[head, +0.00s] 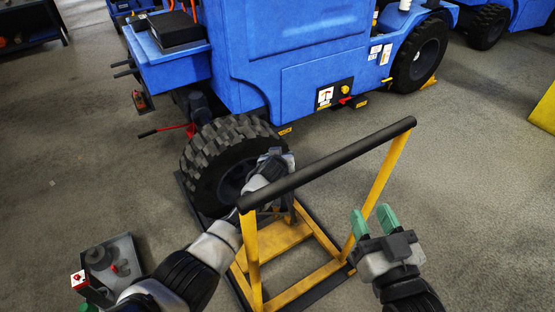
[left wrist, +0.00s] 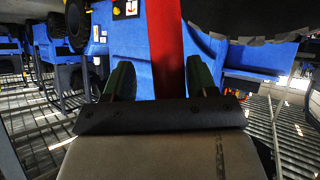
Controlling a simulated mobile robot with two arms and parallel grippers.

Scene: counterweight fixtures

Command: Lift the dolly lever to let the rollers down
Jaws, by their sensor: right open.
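The yellow dolly (head: 270,238) stands beside the vehicle's wheel (head: 225,165), with a black handle bar (head: 330,162) across its top. My left gripper (head: 277,153) is beyond the bar, close to the wheel; its fingertips are hard to make out there. In the left wrist view a red bar (left wrist: 165,45) runs between the green fingers of my left gripper (left wrist: 160,80). A gap shows beside the bar, so the fingers look open around it. I cannot tell whether this is the dolly lever. My right gripper (head: 373,220) is open and empty, right of the dolly.
The blue vehicle (head: 310,60) fills the back. A red lever with a black grip (head: 170,130) sticks out left of the wheel. A grey tray (head: 125,255) with small parts is at lower left. A yellow object (head: 543,110) is at right. Floor between is clear.

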